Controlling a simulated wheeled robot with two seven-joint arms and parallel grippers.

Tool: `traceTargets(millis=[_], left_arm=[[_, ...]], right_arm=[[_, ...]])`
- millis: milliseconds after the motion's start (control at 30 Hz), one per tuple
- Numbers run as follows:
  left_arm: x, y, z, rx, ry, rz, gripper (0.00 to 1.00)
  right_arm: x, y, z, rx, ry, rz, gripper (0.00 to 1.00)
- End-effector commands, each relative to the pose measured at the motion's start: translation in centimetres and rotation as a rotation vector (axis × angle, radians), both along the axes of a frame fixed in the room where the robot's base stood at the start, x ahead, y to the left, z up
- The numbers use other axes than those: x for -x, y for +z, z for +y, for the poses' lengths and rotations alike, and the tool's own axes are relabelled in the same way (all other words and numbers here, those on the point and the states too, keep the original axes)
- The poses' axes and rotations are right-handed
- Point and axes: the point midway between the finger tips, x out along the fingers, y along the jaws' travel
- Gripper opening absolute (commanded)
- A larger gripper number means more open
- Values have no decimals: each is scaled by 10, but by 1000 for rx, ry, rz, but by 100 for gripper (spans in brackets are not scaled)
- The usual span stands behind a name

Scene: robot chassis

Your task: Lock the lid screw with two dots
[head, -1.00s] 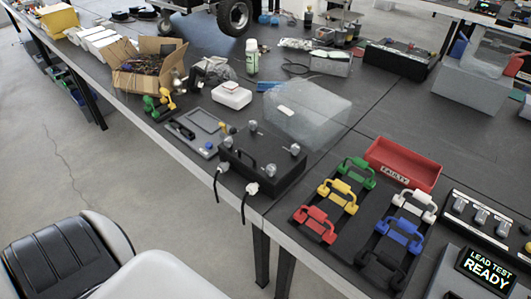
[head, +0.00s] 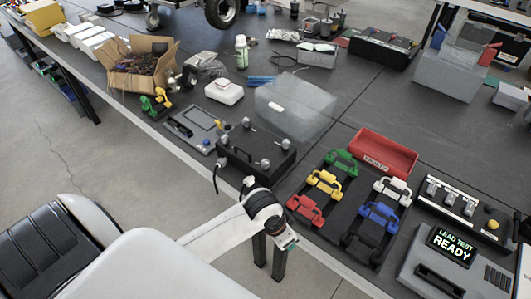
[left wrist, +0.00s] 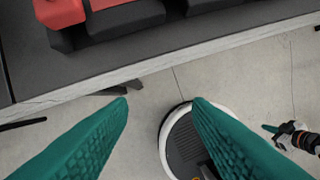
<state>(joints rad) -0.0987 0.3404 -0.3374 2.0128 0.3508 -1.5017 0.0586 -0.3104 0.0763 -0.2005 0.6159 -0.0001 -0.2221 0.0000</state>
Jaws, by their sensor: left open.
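In the head view, a black box (head: 252,158) with several silver knob-like screws on top stands near the table's front edge. A clear plastic cover (head: 295,108) lies right behind it. I cannot make out any dots on the screws. My left gripper (head: 291,243) hangs in front of the table edge, right of and below the black box. The left wrist view shows its two teal fingers (left wrist: 160,102) apart with nothing between them. A teal tip of my right gripper (left wrist: 270,128) shows at the right of that view, too small to judge.
Coloured handled blocks sit on black racks, including a red one (head: 306,209). Behind them is a red bin (head: 383,155). A lead tester (head: 452,247) reading READY stands at right. A grey device (head: 195,125) and white box (head: 224,91) stand left of the black box.

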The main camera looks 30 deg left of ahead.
Motion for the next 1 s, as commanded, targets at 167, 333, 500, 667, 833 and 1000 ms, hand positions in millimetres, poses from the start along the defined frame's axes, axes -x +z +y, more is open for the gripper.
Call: traceTargets(millis=[167,333,500,667,833,1000], left_arm=[[-14,56,-2,-24,-104,8,45],[-36,72,9,-56,-150,42,45],[-68,88,34,-104,-156,89,45],[-107,120,79,-158,-106,153,45],[-136,162,129,-180,-11,210,45],[-146,185,153,-175,47,235,45]], right_arm=[[-5,10,-1,1,1,-7,0],[-10,11,-3,3,1,-16,0],[-13,11,-3,3,1,-20,0],[-13,11,-4,4,1,-20,0],[-13,11,-4,4,1,-20,0],[-13,11,-3,4,1,-19,0]])
